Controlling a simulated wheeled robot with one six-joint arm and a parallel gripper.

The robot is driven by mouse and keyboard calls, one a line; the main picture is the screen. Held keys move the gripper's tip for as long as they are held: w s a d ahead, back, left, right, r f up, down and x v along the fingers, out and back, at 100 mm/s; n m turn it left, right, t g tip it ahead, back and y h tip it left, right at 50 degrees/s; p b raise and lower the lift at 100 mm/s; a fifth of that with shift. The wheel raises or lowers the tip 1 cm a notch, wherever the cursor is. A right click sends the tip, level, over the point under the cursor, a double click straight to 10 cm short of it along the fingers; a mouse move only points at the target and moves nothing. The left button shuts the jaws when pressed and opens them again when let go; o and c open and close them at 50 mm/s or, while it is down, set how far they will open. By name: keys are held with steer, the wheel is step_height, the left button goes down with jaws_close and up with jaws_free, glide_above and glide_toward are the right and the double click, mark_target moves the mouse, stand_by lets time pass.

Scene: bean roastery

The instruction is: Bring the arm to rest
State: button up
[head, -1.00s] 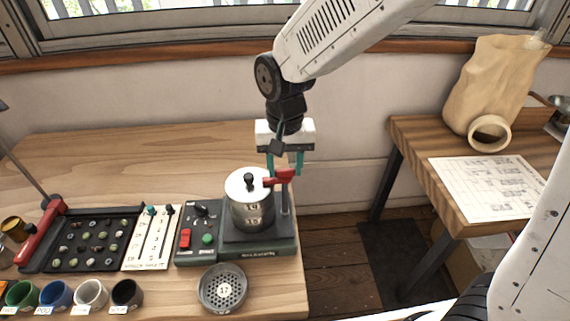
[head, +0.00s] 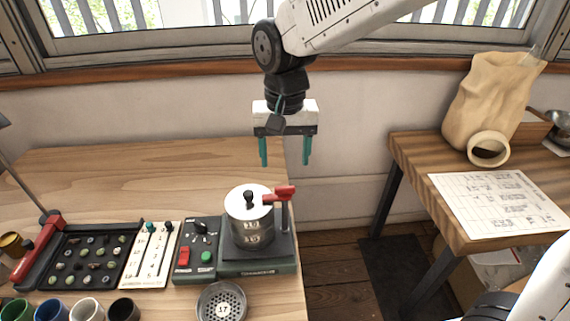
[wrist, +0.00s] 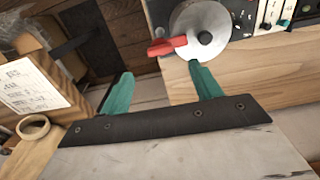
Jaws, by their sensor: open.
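My gripper (head: 285,162) is open and empty, with its two teal fingers apart and pointing down. In the head view it hangs above and behind the roaster (head: 249,232), a metal drum with a lid and black knob on a dark base. The roaster's red lever (head: 285,192) is below the fingers and apart from them. In the wrist view my gripper's fingers (wrist: 160,85) have nothing between them. The red lever (wrist: 165,47) and the drum's lid (wrist: 201,28) show beyond the fingertips.
A switch panel (head: 197,250), slider board (head: 152,252), bean tray (head: 80,292), several cups and a perforated dish (head: 221,305) stand on the wooden table (head: 90,170). At right, a second table (head: 420,170) holds a paper bag (head: 487,100) and a sheet (head: 500,205). A floor gap separates the tables.

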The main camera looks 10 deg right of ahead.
stand_by(0.3)
steer(key=shift+s+d+n, duration=0.15)
steer(key=shift+s+n, duration=0.05)
steer(key=shift+n, duration=0.2)
steer(key=s+d+r, duration=0.2)
steer(key=s+d, duration=0.7)
steer(key=d, duration=0.1)
steer(key=s+d+r+t, duration=0.1)
steer(key=s+d+r, duration=0.1)
steer(key=s+d, duration=0.8)
steer(key=shift+s+d+r, duration=0.2)
steer(key=shift+s+r, duration=0.05)
